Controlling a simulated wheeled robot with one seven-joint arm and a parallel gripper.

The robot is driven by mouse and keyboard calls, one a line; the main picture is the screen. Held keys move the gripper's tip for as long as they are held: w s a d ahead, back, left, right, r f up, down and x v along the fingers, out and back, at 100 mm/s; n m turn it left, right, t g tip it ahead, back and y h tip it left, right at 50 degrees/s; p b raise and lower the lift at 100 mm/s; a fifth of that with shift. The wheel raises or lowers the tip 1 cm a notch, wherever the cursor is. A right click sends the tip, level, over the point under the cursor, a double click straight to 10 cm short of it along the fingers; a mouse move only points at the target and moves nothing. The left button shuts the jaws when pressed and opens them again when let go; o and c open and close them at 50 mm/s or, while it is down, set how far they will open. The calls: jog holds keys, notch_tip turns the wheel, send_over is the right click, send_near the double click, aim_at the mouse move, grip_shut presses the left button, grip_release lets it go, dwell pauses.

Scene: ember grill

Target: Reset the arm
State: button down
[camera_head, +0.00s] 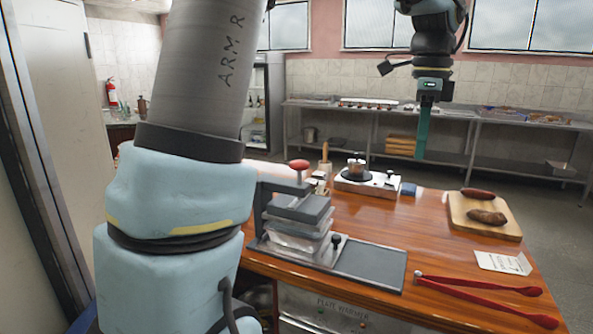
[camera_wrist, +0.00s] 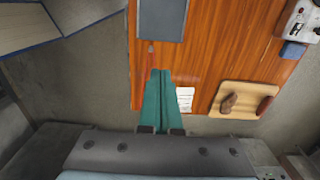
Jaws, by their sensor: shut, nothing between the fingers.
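My gripper (camera_head: 421,152) hangs from my raised arm at the upper right of the head view. Its long teal fingers point down and are shut with nothing between them. The tips are in the air, above and apart from the wooden table (camera_head: 390,228) as far as I can tell. In the wrist view my gripper (camera_wrist: 159,75) shows as two teal fingers side by side, over the table (camera_wrist: 215,55). They cover part of the red tongs (camera_wrist: 152,58) there. My arm's upper links fill the left of the head view.
Red tongs (camera_head: 480,287), a white card (camera_head: 503,263) and a cutting board (camera_head: 457,222) with two brown food pieces lie at the table's right. A press with stacked trays (camera_head: 298,230) and a burner unit (camera_head: 367,184) stand further left. Steel shelves (camera_head: 340,112) line the back.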

jog(key=s+a+f+n, duration=0.1)
jog(key=a+f+n, duration=0.5)
jog(key=a, duration=0.4)
jog(key=s+a+f+n+t, duration=0.1)
jog(key=a+f+n, duration=0.6)
jog(key=a, duration=0.3)
jog(key=s+a+f+n, duration=0.2)
jog(key=a+f+n, duration=0.4)
jog(key=a+n, duration=0.3)
jog(key=shift+a+f+t, duration=0.3)
jog(key=shift+a, duration=0.4)
jog(key=c, duration=1.6)
grip_release()
